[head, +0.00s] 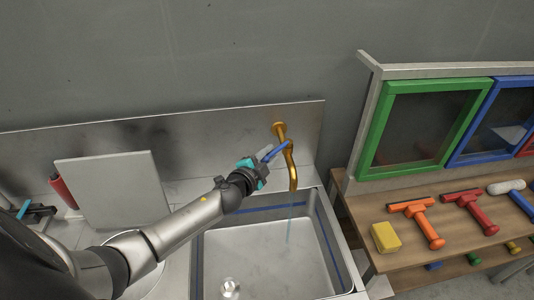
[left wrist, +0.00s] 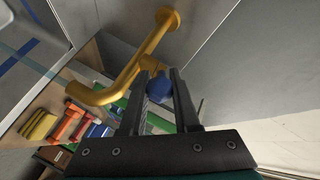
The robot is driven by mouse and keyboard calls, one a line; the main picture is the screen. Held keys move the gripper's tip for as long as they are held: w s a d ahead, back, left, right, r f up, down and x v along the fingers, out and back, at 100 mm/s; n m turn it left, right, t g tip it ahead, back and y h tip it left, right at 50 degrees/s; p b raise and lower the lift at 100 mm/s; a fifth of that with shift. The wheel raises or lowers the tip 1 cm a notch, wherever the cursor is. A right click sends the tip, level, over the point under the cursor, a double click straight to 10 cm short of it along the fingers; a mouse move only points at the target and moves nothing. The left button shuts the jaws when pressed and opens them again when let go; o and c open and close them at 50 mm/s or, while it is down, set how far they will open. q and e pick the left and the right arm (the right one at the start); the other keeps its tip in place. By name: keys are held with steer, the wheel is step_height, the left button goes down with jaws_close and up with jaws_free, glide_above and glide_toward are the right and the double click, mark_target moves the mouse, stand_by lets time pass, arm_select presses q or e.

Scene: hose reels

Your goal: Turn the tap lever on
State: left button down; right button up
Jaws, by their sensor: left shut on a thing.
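A brass tap (head: 292,174) comes out of the metal back wall over the sink, its spout bent downward. Its blue lever (head: 279,149) sticks out to the left of the tap body. My left gripper (head: 266,154) reaches across the sink and is shut on the lever. In the left wrist view, the blue lever (left wrist: 159,88) sits between the fingers of my left gripper (left wrist: 160,76), in front of the brass tap (left wrist: 126,79). A thin pale-blue stream (head: 290,227) shows below the spout. My right gripper is not in view.
The steel sink (head: 262,262) has a round drain fitting (head: 229,288). A grey board (head: 112,190) leans on the back wall at the left. On the right, a wooden shelf (head: 408,254) holds a yellow sponge (head: 385,237) and squeegees, below green- and blue-framed panes (head: 423,125).

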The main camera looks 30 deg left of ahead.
arm_select(q)
steer(key=shift+a+r, duration=0.1)
stand_by(0.3)
steer(key=c, duration=0.8)
jaws_free()
steer(key=shift+c, duration=0.2)
steer(key=shift+s, duration=0.15)
steer(key=v, duration=1.5)
steer(key=shift+b, duration=0.3)
